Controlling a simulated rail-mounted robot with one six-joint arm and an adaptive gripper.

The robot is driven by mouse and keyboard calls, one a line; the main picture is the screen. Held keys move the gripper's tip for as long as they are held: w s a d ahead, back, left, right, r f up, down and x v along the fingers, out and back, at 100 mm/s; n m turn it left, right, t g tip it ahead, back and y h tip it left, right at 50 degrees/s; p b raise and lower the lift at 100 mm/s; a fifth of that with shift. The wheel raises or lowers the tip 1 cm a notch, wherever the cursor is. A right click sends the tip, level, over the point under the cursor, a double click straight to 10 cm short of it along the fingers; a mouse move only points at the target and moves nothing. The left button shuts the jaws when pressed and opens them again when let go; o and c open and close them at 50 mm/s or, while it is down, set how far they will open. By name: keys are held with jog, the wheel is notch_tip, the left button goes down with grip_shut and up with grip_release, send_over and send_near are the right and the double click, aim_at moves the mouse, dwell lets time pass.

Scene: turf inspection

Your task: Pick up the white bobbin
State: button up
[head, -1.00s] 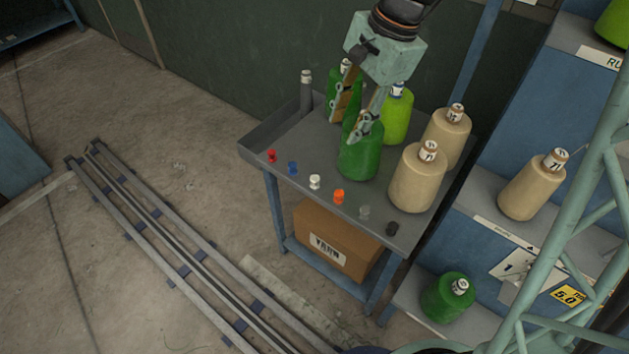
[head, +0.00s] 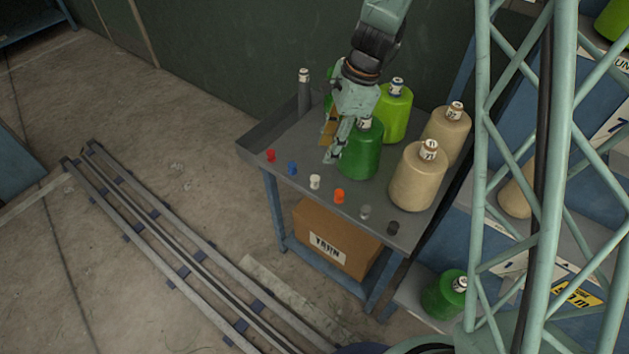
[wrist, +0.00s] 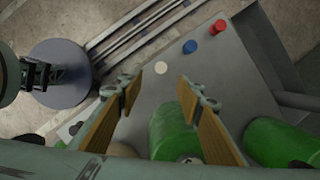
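The white bobbin (head: 315,181) stands upright near the front edge of the grey cart top, between the blue bobbin (head: 292,168) and the orange bobbin (head: 339,196). In the wrist view the white bobbin (wrist: 161,68) shows from above, beyond the fingertips and between their lines. My gripper (head: 331,150) is above the cart, behind and a little right of the white bobbin, beside a dark green yarn cone. In the wrist view my gripper (wrist: 160,82) has its two wood-coloured fingers spread wide with nothing between them.
The red bobbin (head: 271,156) is at the left; grey (head: 365,212) and black (head: 393,228) bobbins are at the right. The dark green cone (head: 361,150), light green cone (head: 394,115) and beige cones (head: 418,178) crowd behind. A dark grey tube (head: 304,92) stands at the back left.

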jog(key=shift+w+a+f, duration=0.15)
jog(key=shift+f, duration=0.5)
jog(key=shift+f, duration=0.1)
jog(key=b, duration=0.2)
send_near(315, 178)
jog(key=shift+x, duration=2.5)
jog(key=shift+b+x, duration=1)
jog(key=shift+x, duration=1.6)
jog(key=c, duration=0.8)
